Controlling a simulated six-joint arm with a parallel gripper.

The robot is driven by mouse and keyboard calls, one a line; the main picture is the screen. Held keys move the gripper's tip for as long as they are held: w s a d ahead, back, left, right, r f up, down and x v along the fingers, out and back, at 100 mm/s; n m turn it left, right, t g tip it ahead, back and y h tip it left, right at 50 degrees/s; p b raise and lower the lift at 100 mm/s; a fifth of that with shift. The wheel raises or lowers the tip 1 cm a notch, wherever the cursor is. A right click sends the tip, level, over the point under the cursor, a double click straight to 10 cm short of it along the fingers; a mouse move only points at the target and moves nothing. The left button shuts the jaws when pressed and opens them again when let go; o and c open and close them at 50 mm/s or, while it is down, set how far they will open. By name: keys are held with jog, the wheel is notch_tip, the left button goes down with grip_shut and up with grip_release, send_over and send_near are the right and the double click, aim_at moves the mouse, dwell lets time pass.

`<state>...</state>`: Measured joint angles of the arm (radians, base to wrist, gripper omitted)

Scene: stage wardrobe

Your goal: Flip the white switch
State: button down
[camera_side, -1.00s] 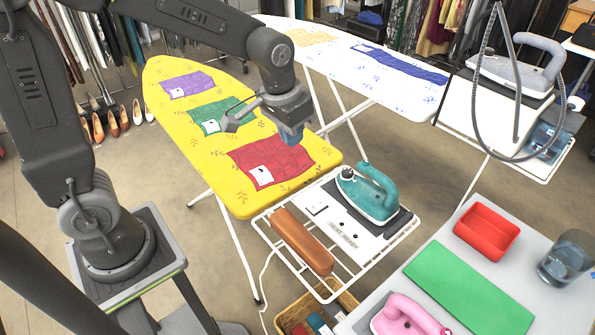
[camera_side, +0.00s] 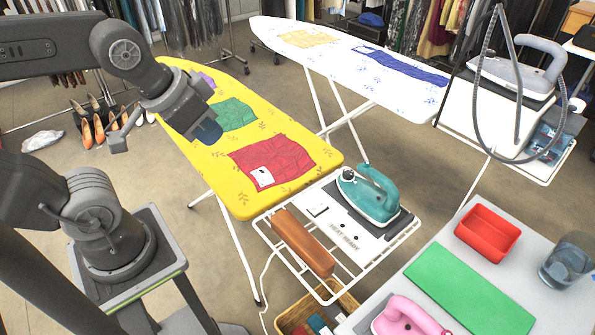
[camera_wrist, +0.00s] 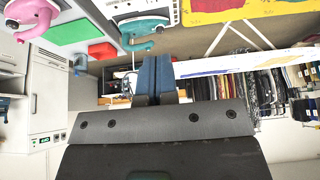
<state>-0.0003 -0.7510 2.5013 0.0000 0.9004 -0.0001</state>
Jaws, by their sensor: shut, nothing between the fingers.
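A small white piece (camera_side: 318,210) with a dark mark lies on the white panel of the iron rest (camera_side: 262,222), left of the teal iron (camera_side: 372,198). It may be the white switch, but it is too small to tell its position. My gripper (camera_side: 208,132) is up over the yellow ironing board, well to the left of the panel and touching nothing. Its blue fingers (camera_wrist: 156,76) are shut and empty in the wrist view. The teal iron also shows in the wrist view (camera_wrist: 145,27), but I cannot make out the switch there.
A brown roll (camera_side: 302,242) lies on the rest's front part. Red and green cloths lie on the yellow board (camera_side: 225,180). A grey table at lower right holds a red tray (camera_side: 487,232), green mat (camera_side: 468,290), pink iron (camera_side: 405,318) and glass (camera_side: 566,262).

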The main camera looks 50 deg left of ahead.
jog(key=w+d+f+n+g, duration=0.1)
jog(key=w+f+n+g, duration=0.1)
jog(key=w+f+n, duration=0.5)
jog(key=w+d+f+n+g, duration=0.2)
jog(key=w+f+n, duration=0.5)
jog(key=w+n, duration=0.4)
jog(key=shift+w+d+g, duration=0.3)
jog(key=shift+w+g, duration=0.5)
jog(key=shift+w, duration=0.4)
jog(key=shift+f, duration=0.1)
